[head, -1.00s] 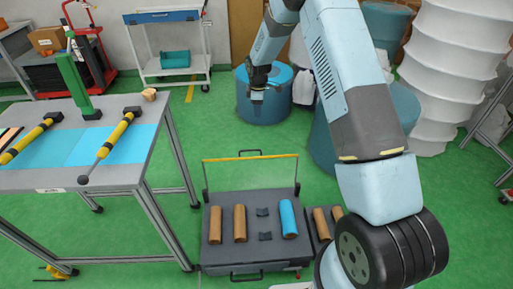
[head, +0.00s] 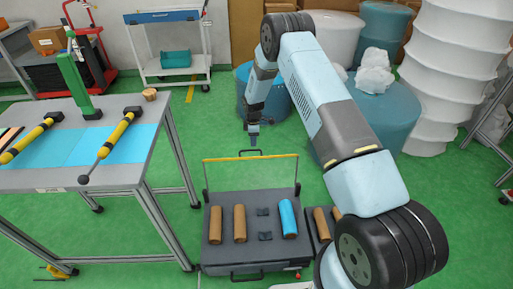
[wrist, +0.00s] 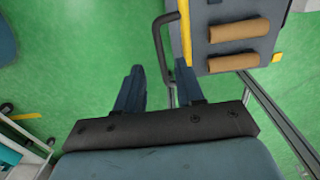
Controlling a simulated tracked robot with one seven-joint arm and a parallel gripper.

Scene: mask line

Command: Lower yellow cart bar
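The cart (head: 262,258) is a low dark grey platform on the floor at the picture's lower middle. Its yellow bar (head: 235,158) stands raised above the far edge on two thin side posts. The bar also shows in the wrist view (wrist: 186,42), beside the cart's black handle (wrist: 158,40). My gripper (head: 253,141) points down near the middle of the bar, appearing just beyond it in the head view. In the wrist view my gripper (wrist: 160,84) has its two fingers apart with nothing between them but green floor and part of the handle.
Brown rolls (head: 214,225) and a blue roll (head: 288,218) lie on the cart. A table (head: 100,180) with yellow-black tools stands left. Blue drums (head: 385,112) and white stacked rolls (head: 447,70) stand at back right. Green floor is free behind the cart.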

